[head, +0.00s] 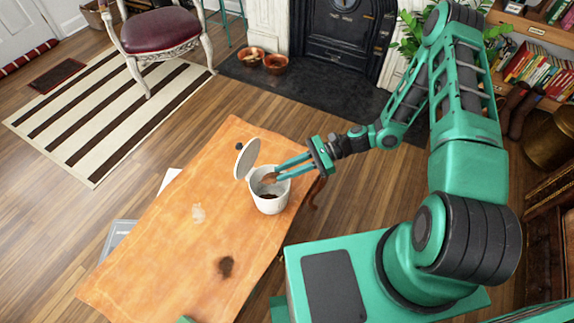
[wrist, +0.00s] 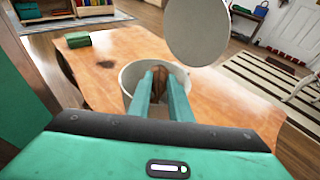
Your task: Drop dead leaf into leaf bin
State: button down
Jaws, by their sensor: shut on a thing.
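The leaf bin (head: 271,204) is a small white round bin standing on the wooden table, with its round lid (head: 246,158) raised open. Something brown lies inside it in the head view. My gripper (head: 276,177) reaches over the bin's mouth from the right, its two fingers shut on a brown dead leaf (head: 268,179). In the wrist view the leaf (wrist: 178,76) shows between and beyond the fingertips, within the outline of the bin's rim (wrist: 126,76). The wrist view also shows the upright lid (wrist: 198,30) behind it. How deep the leaf sits relative to the rim is hard to tell.
A green object (wrist: 78,39) lies on the table in the wrist view. A red-seated chair (head: 158,30) and striped rug (head: 95,118) are beyond. Much of the tabletop is clear.

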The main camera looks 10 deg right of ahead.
jog(key=shift+f, duration=0.25)
jog(key=c, duration=1.5)
grip_release()
jog(key=shift+c, duration=0.2)
jog(key=v, duration=1)
jog(key=shift+d, duration=0.35)
jog(key=shift+w, duration=0.1)
